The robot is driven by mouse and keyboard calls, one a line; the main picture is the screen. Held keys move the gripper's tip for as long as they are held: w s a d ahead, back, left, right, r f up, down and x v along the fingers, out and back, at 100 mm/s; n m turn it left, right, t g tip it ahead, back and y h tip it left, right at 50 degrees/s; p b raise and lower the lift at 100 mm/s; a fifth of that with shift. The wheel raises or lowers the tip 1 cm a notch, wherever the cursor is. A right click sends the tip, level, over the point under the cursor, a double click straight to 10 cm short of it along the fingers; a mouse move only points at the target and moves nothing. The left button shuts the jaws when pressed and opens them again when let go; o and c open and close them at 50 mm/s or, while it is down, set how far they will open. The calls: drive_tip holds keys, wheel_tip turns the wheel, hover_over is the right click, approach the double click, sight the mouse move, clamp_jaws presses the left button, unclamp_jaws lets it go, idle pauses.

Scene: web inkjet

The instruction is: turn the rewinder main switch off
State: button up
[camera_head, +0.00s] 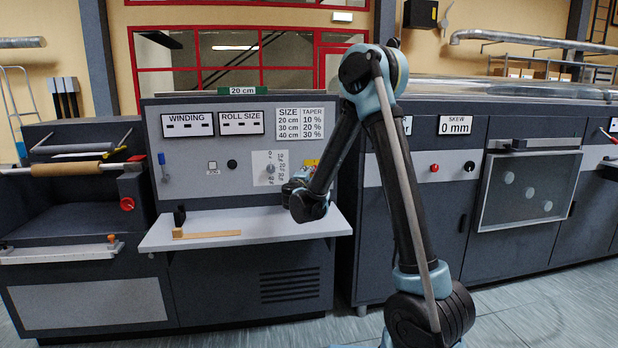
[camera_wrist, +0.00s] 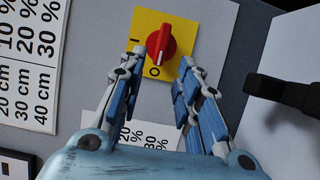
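The rewinder main switch is a red rotary knob (camera_wrist: 168,44) on a yellow plate (camera_wrist: 146,24), marked I and O, in the wrist view. Which mark the knob points to I cannot tell for sure. My gripper (camera_wrist: 161,62) is open, with a blue-padded finger on each side below the knob in the picture. The fingers are not clearly touching it. In the head view a bit of the yellow plate (camera_head: 311,163) shows at the right of the rewinder panel (camera_head: 200,150). There my gripper (camera_head: 291,186) is in front of the panel, and my arm hides the knob.
A shelf (camera_head: 270,224) juts out below the panel and bears a wooden strip (camera_head: 210,234) and a small black object (camera_head: 179,214). A black handle (camera_wrist: 275,90) stands out right of the switch in the wrist view. A label sheet (camera_head: 300,122) is above.

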drive_tip(key=s+a, duration=0.1)
drive_tip(key=s, duration=0.8)
drive_tip(key=shift+s, duration=0.15)
